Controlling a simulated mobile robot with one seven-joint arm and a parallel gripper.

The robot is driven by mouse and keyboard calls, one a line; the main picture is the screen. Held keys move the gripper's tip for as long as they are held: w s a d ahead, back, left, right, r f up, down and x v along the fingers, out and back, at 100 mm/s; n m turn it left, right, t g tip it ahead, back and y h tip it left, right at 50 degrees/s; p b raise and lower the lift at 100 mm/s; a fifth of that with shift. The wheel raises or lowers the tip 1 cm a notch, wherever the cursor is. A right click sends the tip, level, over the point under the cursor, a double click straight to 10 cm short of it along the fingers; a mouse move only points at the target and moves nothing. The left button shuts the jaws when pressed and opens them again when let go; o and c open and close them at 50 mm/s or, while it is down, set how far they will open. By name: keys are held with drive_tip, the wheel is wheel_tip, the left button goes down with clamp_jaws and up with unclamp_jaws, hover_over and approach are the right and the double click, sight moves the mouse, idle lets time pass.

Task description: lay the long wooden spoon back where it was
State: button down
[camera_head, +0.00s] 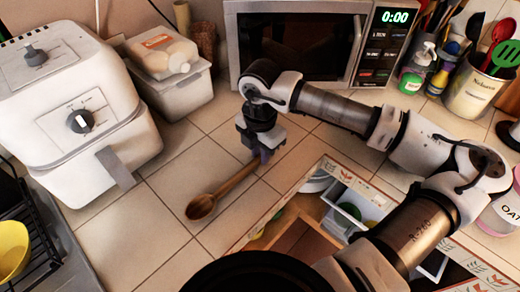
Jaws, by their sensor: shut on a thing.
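The long wooden spoon (227,190) shows over the tiled counter, left of the open drawer. Its bowl points to the lower left and its handle runs up to the right. My gripper (262,152) points down and is shut on the handle's upper right end. The fingertips are small and partly dark in this view. I cannot tell whether the spoon touches the tiles or hangs just above them.
A white air fryer (85,110) and a plastic bin (175,92) stand to the left. A microwave (300,45) is behind. A utensil crock (470,90) stands at the right. An open drawer (300,240) lies below the counter edge. Tiles around the spoon are clear.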

drive_tip(key=shift+f+b, duration=0.15)
drive_tip(key=shift+b, duration=0.15)
drive_tip(key=c, duration=1.3)
unclamp_jaws()
drive_tip(key=shift+c, duration=0.2)
drive_tip(key=shift+r+p, duration=0.25)
drive_tip(key=shift+p, duration=0.75)
drive_tip(key=r+b, duration=0.1)
drive_tip(key=r, duration=0.3)
drive_tip(key=r+b, duration=0.2)
drive_tip(key=r, duration=0.3)
drive_tip(key=r+b, duration=0.1)
drive_tip(key=r, duration=0.3)
drive_tip(key=shift+w+a+r+b, duration=0.1)
drive_tip(key=shift+w+r+b, duration=0.1)
drive_tip(key=shift+w+b, duration=0.1)
